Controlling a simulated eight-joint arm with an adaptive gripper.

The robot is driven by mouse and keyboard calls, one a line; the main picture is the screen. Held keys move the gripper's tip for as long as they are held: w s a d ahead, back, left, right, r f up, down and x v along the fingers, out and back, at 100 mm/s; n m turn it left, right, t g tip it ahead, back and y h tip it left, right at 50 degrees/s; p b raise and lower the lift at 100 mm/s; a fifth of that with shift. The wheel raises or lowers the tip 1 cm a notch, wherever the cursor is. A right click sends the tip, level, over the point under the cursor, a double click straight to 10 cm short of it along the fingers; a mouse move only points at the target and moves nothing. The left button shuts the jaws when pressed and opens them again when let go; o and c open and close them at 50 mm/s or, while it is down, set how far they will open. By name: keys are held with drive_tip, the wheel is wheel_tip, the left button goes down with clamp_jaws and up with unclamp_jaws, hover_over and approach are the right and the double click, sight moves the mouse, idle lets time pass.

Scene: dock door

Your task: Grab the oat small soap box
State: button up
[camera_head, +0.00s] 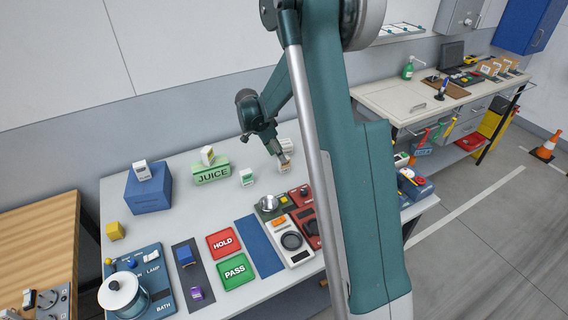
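My gripper (281,158) reaches down over the back right of the light grey table, with its fingertips at a small pale beige-white box (285,168). This box looks like the oat small soap box, but its label is too small to read. Another pale box (287,145) shows just behind the fingertips, partly hidden. The fingers are too small in view to tell whether they are open, shut or touching a box.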

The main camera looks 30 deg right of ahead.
sight(285, 167)
drive_tip(key=shift+w+d+f, duration=0.1)
drive_tip(key=shift+d+f, duration=0.05)
drive_tip(key=shift+f, duration=0.1)
drive_tip(key=shift+x, duration=1.3)
drive_tip(key=shift+x, duration=2.6)
drive_tip(key=shift+w, duration=0.1)
drive_tip(key=shift+c, duration=0.7)
drive_tip(key=c, duration=0.9)
